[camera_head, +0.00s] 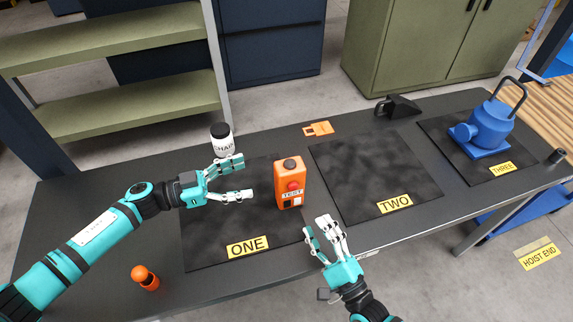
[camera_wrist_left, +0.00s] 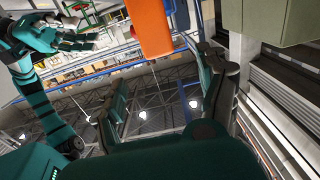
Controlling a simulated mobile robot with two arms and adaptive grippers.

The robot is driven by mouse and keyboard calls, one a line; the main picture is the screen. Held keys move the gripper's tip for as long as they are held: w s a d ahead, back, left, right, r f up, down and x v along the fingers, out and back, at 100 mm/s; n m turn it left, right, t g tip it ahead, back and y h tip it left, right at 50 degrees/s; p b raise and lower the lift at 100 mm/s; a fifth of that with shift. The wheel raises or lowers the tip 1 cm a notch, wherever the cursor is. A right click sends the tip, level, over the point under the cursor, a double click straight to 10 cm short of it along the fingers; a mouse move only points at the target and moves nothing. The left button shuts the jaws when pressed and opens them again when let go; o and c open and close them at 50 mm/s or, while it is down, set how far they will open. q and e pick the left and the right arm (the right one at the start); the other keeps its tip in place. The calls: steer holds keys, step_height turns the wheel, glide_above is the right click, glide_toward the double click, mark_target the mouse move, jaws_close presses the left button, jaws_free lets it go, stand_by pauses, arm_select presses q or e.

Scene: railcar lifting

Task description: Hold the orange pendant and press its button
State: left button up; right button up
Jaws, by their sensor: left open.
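The orange pendant (camera_head: 290,184) stands upright at the right edge of the mat marked ONE. It has a red button and a label reading TEST on its front. My left gripper (camera_head: 248,178) is open, with its fingers pointing at the pendant from the left, apart from it. In the left wrist view the pendant (camera_wrist_left: 150,27) shows at the top, beyond the open fingers. My right gripper (camera_head: 318,228) is below and right of the pendant, near the table's front edge, with its fingers apart and nothing seen between them.
A white bottle with a black cap (camera_head: 222,142) stands behind my left gripper. An orange knobbed object (camera_head: 145,278) is at the front left. An orange flat piece (camera_head: 318,129) lies at the back. Mat TWO (camera_head: 370,170) is clear. A blue pump (camera_head: 486,127) stands on mat THREE.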

mark_target(290, 165)
arm_select(q)
steer(key=x, duration=1.2)
steer(key=shift+w+d, duration=0.1)
steer(key=shift+c, duration=0.3)
steer(key=c, duration=1.4)
steer(key=shift+c, duration=0.2)
arm_select(e)
jaws_close()
